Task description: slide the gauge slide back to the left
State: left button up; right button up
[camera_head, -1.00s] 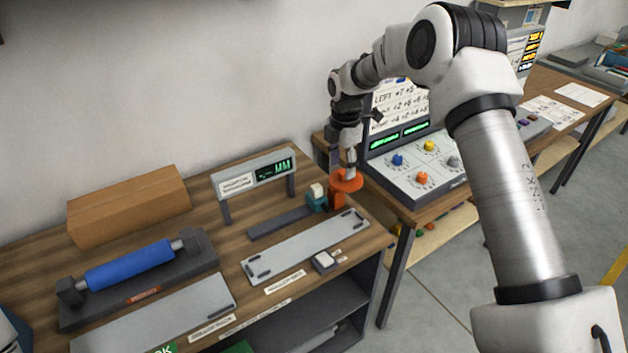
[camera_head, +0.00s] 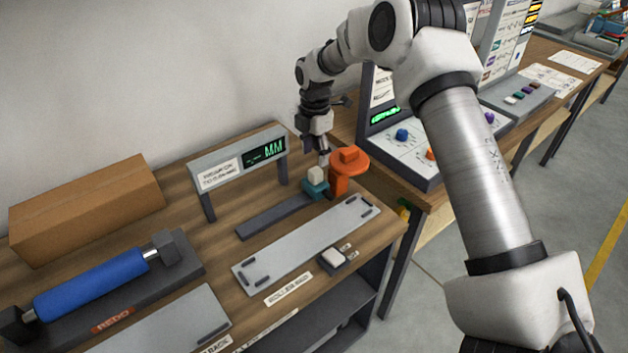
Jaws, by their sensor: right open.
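The gauge slide (camera_head: 316,190) is a teal block with a pale block on top. It sits at the right end of a dark flat rail (camera_head: 270,217) on the wooden bench. An orange piece with a round disc (camera_head: 350,163) stands just right of the slide. My right gripper (camera_head: 323,160) points down, open, close by the slide's pale top and left of the orange disc. Its fingertips are small here, and I cannot tell whether they touch the slide. My left gripper is not in view.
A display stand reading MM (camera_head: 240,160) stands behind the rail. A grey plate (camera_head: 305,245) and a small switch box (camera_head: 337,260) lie in front. A cardboard box (camera_head: 85,210) and a blue roller (camera_head: 90,284) are at left. The rail left of the slide is clear.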

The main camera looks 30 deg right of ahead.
aim_at(316, 170)
notch_tip(316, 170, down, 6)
jog(key=shift+s+f+p, duration=0.15)
jog(key=shift+f+p, duration=0.1)
jog(key=shift+p, duration=0.65)
jog(key=shift+f, duration=0.35)
jog(key=shift+a+r, duration=0.1)
grip_shut()
